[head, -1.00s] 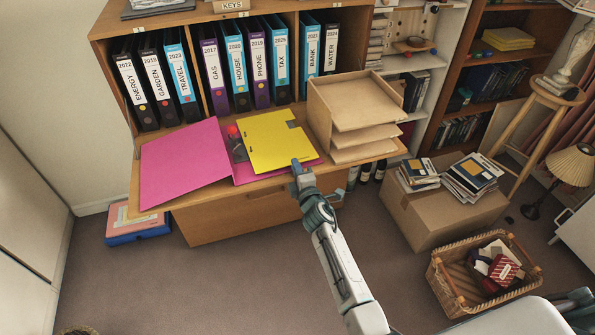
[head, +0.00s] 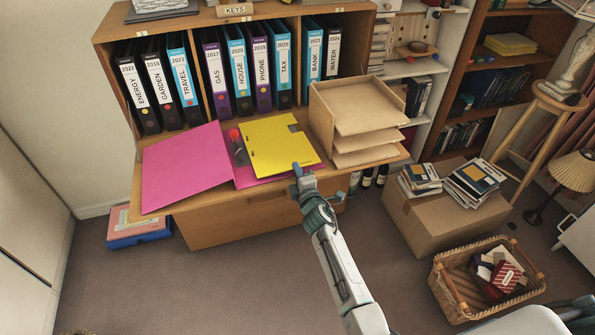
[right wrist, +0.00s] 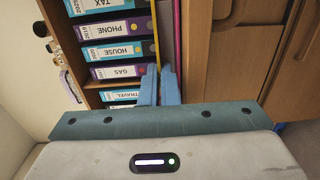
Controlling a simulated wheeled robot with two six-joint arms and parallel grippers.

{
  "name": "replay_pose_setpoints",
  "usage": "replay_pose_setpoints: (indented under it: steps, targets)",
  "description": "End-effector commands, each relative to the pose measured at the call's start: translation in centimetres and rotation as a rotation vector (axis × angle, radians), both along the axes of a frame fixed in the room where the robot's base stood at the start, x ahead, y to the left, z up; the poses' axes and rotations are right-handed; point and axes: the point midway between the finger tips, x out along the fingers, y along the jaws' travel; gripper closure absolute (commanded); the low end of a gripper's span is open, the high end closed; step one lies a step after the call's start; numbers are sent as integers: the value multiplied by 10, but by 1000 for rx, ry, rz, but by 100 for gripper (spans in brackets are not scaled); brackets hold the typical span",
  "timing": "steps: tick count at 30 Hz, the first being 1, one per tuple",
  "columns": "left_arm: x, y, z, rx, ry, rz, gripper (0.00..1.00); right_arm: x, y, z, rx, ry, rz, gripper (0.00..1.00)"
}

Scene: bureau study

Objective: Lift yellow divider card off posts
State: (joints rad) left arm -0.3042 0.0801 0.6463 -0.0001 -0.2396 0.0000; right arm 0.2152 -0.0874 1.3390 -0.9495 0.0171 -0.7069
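The yellow divider card (head: 278,146) lies over the right half of an open pink binder (head: 186,168) on the desk. It has a notch at its upper right and small holes by its left edge. A dark and red fitting (head: 236,143) shows left of the card; the posts are not clear. My right gripper (head: 303,172) is at the card's near edge. In the right wrist view the card (right wrist: 156,38) is a thin yellow strip running between the close-set blue fingertips (right wrist: 159,72), which look shut on it. My left gripper is out of view.
A wooden letter tray (head: 358,112) stands just right of the card. Upright binders (head: 238,72) fill the shelf behind. A cardboard box (head: 440,215) with magazines and a wicker basket (head: 485,280) stand on the floor at right. The floor in front is clear.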

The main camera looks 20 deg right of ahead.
Motion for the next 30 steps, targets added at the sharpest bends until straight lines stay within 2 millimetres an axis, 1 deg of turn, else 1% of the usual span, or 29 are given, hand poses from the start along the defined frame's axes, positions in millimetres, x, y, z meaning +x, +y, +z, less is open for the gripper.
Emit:
replay_pose_setpoints:
  steps: [20,30]
  targets:
    - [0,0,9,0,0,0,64,0,0,9,0,0,0,100]
    - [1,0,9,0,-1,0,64,0,0,9,0,-1,0,100]
